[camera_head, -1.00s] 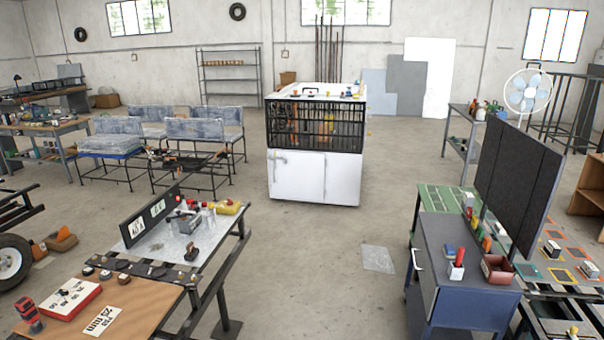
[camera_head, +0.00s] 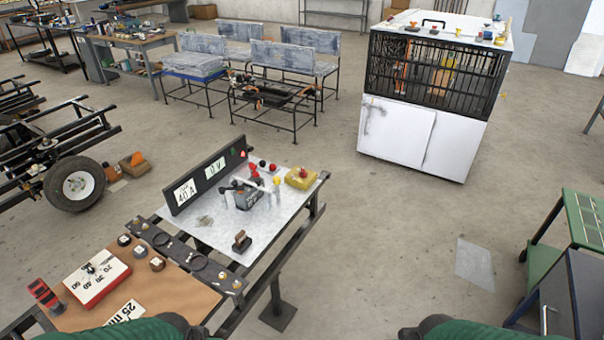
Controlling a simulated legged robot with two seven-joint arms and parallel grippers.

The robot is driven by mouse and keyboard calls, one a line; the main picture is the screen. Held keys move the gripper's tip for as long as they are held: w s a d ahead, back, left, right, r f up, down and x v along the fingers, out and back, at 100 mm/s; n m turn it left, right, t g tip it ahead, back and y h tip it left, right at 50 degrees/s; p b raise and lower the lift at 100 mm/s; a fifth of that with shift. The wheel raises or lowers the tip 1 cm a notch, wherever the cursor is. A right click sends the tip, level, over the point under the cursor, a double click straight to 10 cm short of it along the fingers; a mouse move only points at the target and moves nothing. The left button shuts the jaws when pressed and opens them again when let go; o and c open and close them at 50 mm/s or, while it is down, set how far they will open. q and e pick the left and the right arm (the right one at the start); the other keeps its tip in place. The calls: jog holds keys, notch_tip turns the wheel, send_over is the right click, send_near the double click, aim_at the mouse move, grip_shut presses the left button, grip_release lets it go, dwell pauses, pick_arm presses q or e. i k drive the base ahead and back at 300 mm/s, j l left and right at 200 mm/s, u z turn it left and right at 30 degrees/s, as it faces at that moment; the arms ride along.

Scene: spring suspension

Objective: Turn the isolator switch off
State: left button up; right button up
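No part is labelled as the isolator switch, and I cannot tell for sure which part it is. On the metal-topped workbench (camera_head: 205,232) stands a dark grey device (camera_head: 247,198) with a black lever-like part and red and yellow knobs around it. A small dark brown piece with an upright tab (camera_head: 241,241) stands nearer on the same top. Behind them a black panel (camera_head: 207,178) reads "40 A" and "0 V". Neither gripper is in view; only green and dark parts of my arms show at the bottom edge.
A red-and-white dial box (camera_head: 97,277) sits on the bench's brown near end, beside a "25 mm" card. A white cabinet with a black cage (camera_head: 426,95) stands behind to the right. A green-topped cart (camera_head: 587,218) is at right.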

aim_at(303, 174)
jog(key=u, duration=0.45)
jog(key=i+l+u, duration=0.25)
jog(key=u, duration=0.15)
jog(key=i+l+u, duration=0.35)
jog(key=l+u, duration=0.4)
jog(key=i+l, duration=0.05)
